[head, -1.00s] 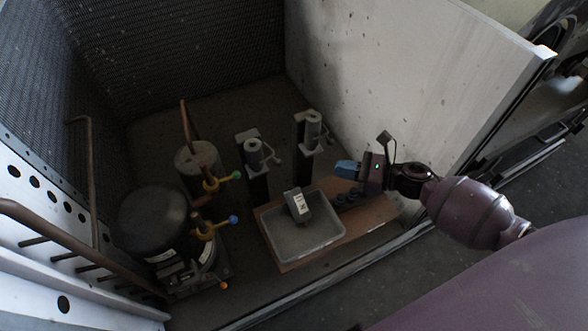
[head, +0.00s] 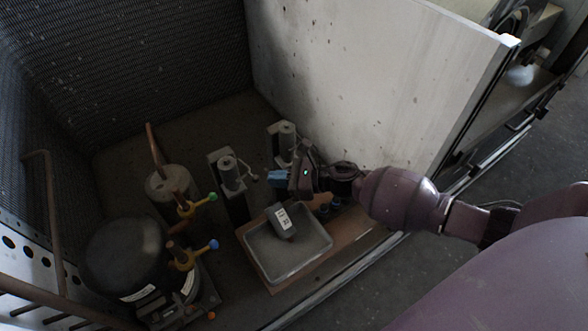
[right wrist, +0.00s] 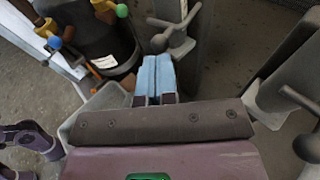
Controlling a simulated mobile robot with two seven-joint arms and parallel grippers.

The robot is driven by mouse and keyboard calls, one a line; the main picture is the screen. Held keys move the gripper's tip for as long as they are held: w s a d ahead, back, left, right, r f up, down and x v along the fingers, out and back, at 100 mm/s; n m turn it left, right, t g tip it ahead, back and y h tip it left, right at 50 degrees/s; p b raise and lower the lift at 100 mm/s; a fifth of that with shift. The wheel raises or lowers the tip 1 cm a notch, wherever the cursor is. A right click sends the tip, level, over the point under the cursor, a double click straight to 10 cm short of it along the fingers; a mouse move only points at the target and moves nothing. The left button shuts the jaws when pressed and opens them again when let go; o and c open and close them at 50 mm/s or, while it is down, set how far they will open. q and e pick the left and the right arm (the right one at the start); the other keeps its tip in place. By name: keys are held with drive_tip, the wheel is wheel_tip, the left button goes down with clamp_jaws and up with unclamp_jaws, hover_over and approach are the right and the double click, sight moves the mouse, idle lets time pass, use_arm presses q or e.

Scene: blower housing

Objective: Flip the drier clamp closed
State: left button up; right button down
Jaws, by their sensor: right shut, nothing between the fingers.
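Two upright clamp stands stand on the housing floor, each with a grey cylinder and a ball-ended lever. The left clamp (head: 230,173) and the right clamp (head: 285,136) both show in the head view. My right gripper (head: 279,178) has blue fingertips that are shut and empty, in front of and between the stands. In the right wrist view the blue fingertips (right wrist: 155,76) are close below a ball-ended lever (right wrist: 160,43); I cannot tell if they touch. Another ball lever (right wrist: 288,93) shows at the right.
A black compressor (head: 124,256) and copper pipes with coloured valve knobs are at the left. A pale panel (head: 350,75) stands behind the right arm.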

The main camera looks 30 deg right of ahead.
use_arm(q)
drive_tip(key=shift+w+r, duration=0.25)
use_arm(e)
drive_tip(key=shift+x, duration=1.1)
use_arm(q)
drive_tip(key=shift+f, duration=0.1)
use_arm(e)
drive_tip(key=shift+s+a, duration=0.2)
drive_tip(key=shift+a, duration=0.25)
use_arm(q)
drive_tip(key=shift+s+f, duration=0.1)
drive_tip(key=shift+s, duration=0.1)
use_arm(e)
drive_tip(key=shift+s+a+m+t+h, duration=0.2)
drive_tip(key=shift+a+m+t+h, duration=0.3)
drive_tip(key=shift+a, duration=0.5)
drive_tip(key=shift+f, duration=0.1)
